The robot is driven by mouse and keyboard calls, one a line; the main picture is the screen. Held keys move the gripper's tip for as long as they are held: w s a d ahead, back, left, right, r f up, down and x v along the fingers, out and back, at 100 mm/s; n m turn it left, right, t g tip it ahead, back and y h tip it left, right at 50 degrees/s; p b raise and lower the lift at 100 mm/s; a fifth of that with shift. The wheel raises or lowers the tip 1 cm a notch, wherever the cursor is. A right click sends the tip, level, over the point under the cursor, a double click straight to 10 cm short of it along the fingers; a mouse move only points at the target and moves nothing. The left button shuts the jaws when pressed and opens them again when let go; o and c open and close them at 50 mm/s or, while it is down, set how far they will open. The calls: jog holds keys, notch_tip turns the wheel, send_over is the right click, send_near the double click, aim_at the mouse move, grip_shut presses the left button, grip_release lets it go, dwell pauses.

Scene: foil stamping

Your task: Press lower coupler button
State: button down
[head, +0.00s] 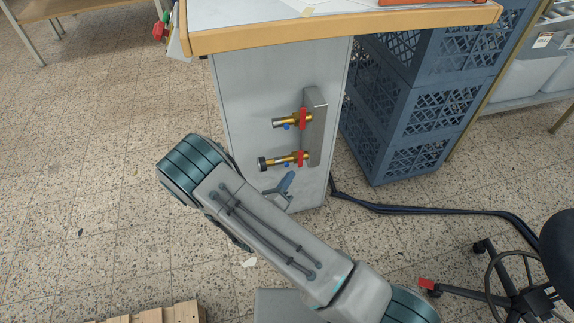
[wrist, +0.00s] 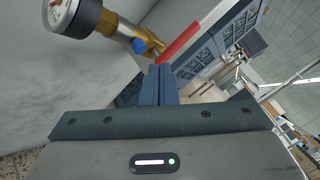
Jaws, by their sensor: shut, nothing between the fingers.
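Two brass couplers with red levers stick out from a metal bracket on the grey cabinet side. The lower coupler (head: 284,161) has a round gauge (wrist: 72,15) at its end and a small blue button (wrist: 138,46) on its underside. The button also shows in the head view (head: 286,165). The upper coupler (head: 290,122) has its own blue button (head: 287,127). My gripper (head: 290,175) is shut and empty, just below the lower coupler. In the wrist view its closed blue fingertips (wrist: 159,70) sit below and right of the button, seemingly apart from it.
The wooden-edged tabletop (head: 345,29) overhangs the cabinet panel (head: 245,90). Stacked blue crates (head: 420,125) stand to the right. A dark cable (head: 430,209) runs over the floor toward a wheeled chair (head: 515,290). The floor left of the cabinet is mostly clear.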

jog(key=s, duration=0.2)
jog(key=s+d+p, duration=0.1)
jog(key=s, duration=0.1)
jog(key=shift+s+d, duration=0.1)
jog(key=shift+r, duration=0.1)
dwell(0.4)
jog(key=s+d+r+m+g+h+p, duration=0.1)
jog(key=s+d+r+m+g+p, duration=0.3)
jog(key=r+m, duration=0.45)
jog(key=s+d+r+m+g+h+p, duration=0.1)
jog(key=d+r+m+g+p, duration=0.3)
jog(key=d+r+m+g, duration=0.45)
jog(key=s+d+r+m+g+p, duration=0.35)
jog(key=r+m+p, duration=0.2)
jog(key=r, duration=0.55)
jog(key=s+r+m+t+y+p, duration=0.1)
jog(key=s+r+m+y+p, duration=0.1)
jog(key=r, duration=0.6)
jog(key=s+a+r+m+y+p, duration=0.1)
jog(key=s+r+m+y+p, duration=0.2)
jog(key=r+m+y+p, duration=0.2)
jog(key=s+r+m+t+y+p, duration=0.1)
jog(key=r+m+y+p, duration=0.3)
jog(key=r+m, duration=0.6)
jog(key=shift+s+a+r+t+p, duration=0.3)
jog(key=shift+s+a+r+p, duration=0.1)
jog(key=shift+s+r, duration=0.5)
